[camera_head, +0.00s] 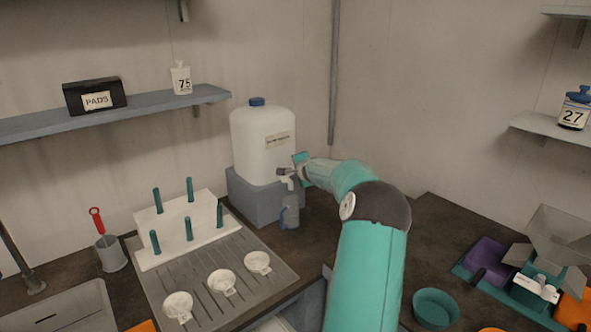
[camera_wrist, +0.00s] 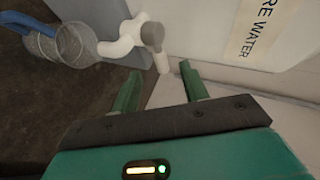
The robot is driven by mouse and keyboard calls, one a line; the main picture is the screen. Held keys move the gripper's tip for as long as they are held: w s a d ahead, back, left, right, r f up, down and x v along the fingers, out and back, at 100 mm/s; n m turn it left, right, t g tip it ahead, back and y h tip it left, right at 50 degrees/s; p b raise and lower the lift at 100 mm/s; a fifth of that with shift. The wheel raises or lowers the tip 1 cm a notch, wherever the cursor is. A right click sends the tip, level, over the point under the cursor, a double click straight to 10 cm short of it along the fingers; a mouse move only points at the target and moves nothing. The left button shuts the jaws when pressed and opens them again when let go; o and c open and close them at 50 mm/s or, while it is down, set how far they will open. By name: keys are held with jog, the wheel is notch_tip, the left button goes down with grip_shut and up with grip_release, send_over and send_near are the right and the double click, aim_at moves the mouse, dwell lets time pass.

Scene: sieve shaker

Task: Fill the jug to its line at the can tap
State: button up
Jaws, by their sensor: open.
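The white water can (camera_head: 262,140) with a blue cap stands on a grey block (camera_head: 250,197). Its tap (camera_head: 287,180) sticks out low on the can's right side. The tap (camera_wrist: 125,42) is pale with a grey knob (camera_wrist: 152,34) in the wrist view. The clear jug (camera_head: 290,212) stands on the bench below the tap; its blue handle (camera_wrist: 28,22) and round body (camera_wrist: 68,45) show in the wrist view. Its line and water level cannot be made out. My gripper (camera_wrist: 160,88) is open and empty, with its fingertips close to the tap's knob. In the head view my gripper (camera_head: 285,172) is at the tap.
A white peg rack (camera_head: 190,240) and a drain board (camera_head: 255,290) with several small white dishes stand left of the can. A grey cup (camera_head: 110,256) with a red-handled tool is further left. A teal bowl (camera_head: 435,308) and coloured bins (camera_head: 487,262) lie right of my arm.

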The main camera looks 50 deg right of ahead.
jog(key=shift+x, duration=2.25)
jog(key=shift+s, duration=0.1)
jog(key=shift+c, duration=0.4)
grip_shut()
